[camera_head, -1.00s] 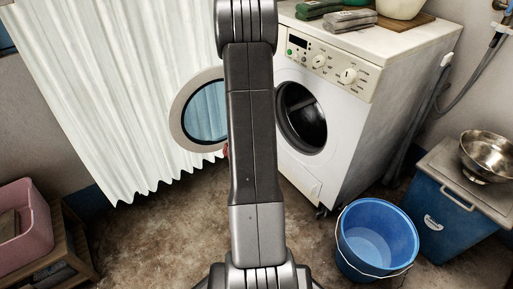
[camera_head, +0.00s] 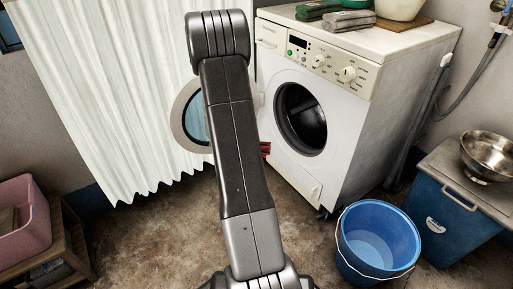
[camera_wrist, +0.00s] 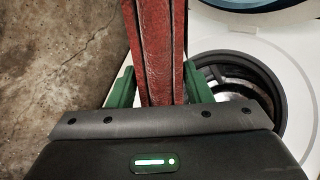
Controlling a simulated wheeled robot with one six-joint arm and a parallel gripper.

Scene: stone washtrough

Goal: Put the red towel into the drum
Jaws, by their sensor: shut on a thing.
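The red towel (camera_wrist: 158,50) is folded and held between the green fingers of my gripper (camera_wrist: 160,92) in the wrist view. A small red bit of it (camera_head: 265,149) shows past my arm in the head view, left of the drum opening; my arm hides the rest. The drum (camera_head: 301,119) is the dark round opening in the front of the white washing machine. Its door (camera_head: 192,117) stands open to the left, partly behind my arm. The drum also shows in the wrist view (camera_wrist: 240,72), to the right of the towel and partly behind my gripper.
A white curtain (camera_head: 110,90) hangs at the left. A blue bucket (camera_head: 376,238) stands on the floor in front of the machine. A blue cooler (camera_head: 440,212) with a metal bowl (camera_head: 488,155) is at the right. Folded towels (camera_head: 348,20) lie on the machine top.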

